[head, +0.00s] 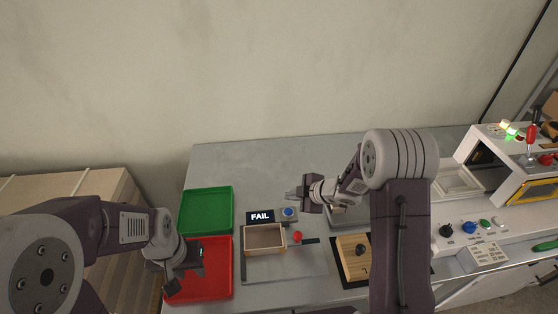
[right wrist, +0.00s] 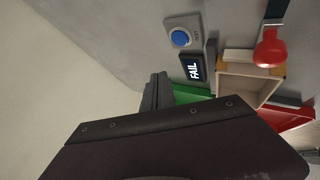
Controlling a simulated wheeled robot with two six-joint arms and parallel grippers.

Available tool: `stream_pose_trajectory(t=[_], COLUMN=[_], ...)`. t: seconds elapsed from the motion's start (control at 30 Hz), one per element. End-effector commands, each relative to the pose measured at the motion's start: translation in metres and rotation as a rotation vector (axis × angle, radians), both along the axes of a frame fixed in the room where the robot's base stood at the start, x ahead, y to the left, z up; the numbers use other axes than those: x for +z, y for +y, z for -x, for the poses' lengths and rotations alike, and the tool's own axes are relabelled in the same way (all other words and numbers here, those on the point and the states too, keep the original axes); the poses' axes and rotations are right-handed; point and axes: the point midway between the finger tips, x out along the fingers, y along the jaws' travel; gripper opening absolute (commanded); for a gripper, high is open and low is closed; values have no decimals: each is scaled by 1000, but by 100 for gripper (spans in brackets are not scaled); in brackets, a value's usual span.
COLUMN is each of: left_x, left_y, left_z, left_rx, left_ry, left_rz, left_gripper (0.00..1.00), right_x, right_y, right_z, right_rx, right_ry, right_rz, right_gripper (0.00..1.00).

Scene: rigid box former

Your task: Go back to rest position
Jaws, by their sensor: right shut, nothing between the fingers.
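My left gripper (head: 184,270) hangs over the red tray (head: 215,285) at the left of the table. The picture does not show clearly whether its fingers are apart. My right gripper (head: 300,194) is shut and empty, above the table near the blue button (head: 288,211) and the FAIL display (head: 260,217). In the right wrist view its dark fingers (right wrist: 157,92) show close together beside the display. An open wooden box (head: 265,238) sits on the grey fixture plate, just below the display, with neither gripper touching it.
A green tray (head: 206,210) lies behind the red one. A red knob (head: 297,237) stands beside the box. A wooden board with a black knob (head: 353,258) and a white machine with buttons and a red lever (head: 531,136) are to the right. The back of the table is clear.

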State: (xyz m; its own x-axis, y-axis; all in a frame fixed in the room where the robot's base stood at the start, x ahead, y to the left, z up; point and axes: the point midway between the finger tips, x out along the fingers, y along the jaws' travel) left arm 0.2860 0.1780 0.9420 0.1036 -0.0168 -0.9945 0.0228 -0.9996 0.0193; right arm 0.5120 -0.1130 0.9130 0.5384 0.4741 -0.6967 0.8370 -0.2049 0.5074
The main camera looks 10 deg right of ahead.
Motion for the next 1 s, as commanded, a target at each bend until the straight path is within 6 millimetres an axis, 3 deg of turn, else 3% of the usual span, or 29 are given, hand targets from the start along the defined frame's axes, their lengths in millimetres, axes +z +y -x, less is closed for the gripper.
stream_pose_trajectory(t=[0.17, 0.3, 0.4, 0.47, 0.57, 0.6, 0.73, 0.83, 1.0], left_x=[0, 0, 0, 0, 0, 0, 0, 0, 0], left_y=[0, 0, 0, 0, 0, 0, 0, 0, 0], left_z=[0, 0, 0, 0, 0, 0, 0, 0, 0], left_rx=[0, 0, 0, 0, 0, 0, 0, 0, 0], left_ry=[0, 0, 0, 0, 0, 0, 0, 0, 0], left_rz=[0, 0, 0, 0, 0, 0, 0, 0, 0], left_gripper=[36, 36, 36, 36, 36, 36, 36, 36, 36], right_x=[11, 76, 103, 101, 78, 67, 37, 30, 29], right_y=[6, 19, -12, -37, -68, -73, -72, -66, -65], right_z=[-3, -9, 4, 27, 91, 119, 190, 218, 227], right_rx=[15, -27, -334, -548, -909, -1030, -1291, -1389, -1424], right_ry=[-25, -132, -81, 12, 252, 357, 644, 772, 811], right_rz=[3, -7, -22, -44, -95, -113, -134, -134, -125], right_gripper=[0, 0, 0, 0, 0, 0, 0, 0, 0])
